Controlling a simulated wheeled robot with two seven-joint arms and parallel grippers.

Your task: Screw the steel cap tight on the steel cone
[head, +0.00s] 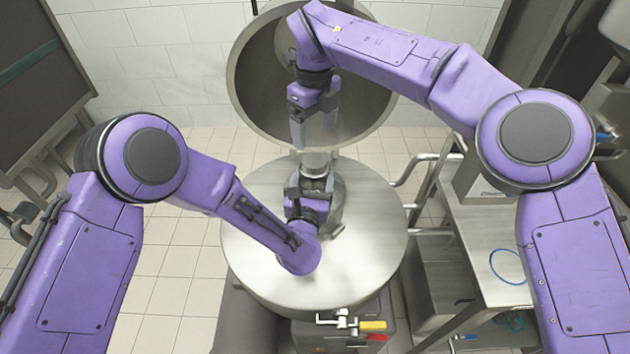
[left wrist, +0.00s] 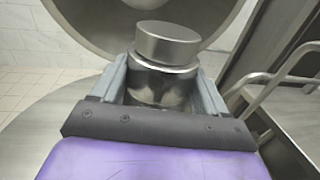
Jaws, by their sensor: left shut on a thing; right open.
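The steel cap (head: 316,163) is a short shiny cylinder. It sits on top of the steel cone (head: 337,205), which stands on the round steel lid in the middle of the head view. In the left wrist view the cap (left wrist: 167,43) rests over the cone's rounded top (left wrist: 160,84); I cannot tell how far its thread is engaged. My left gripper (head: 311,181) is shut on the cone just below the cap, one finger on each side. My right gripper (head: 314,134) is open and empty, pointing down just above and behind the cap.
The round steel lid (head: 255,245) carries the cone. A large open steel bowl (head: 370,95) stands behind. Pipe handles (head: 428,157) and a steel side table (head: 485,225) with a blue ring (head: 507,266) are at the right. A valve with a yellow handle (head: 373,325) is in front.

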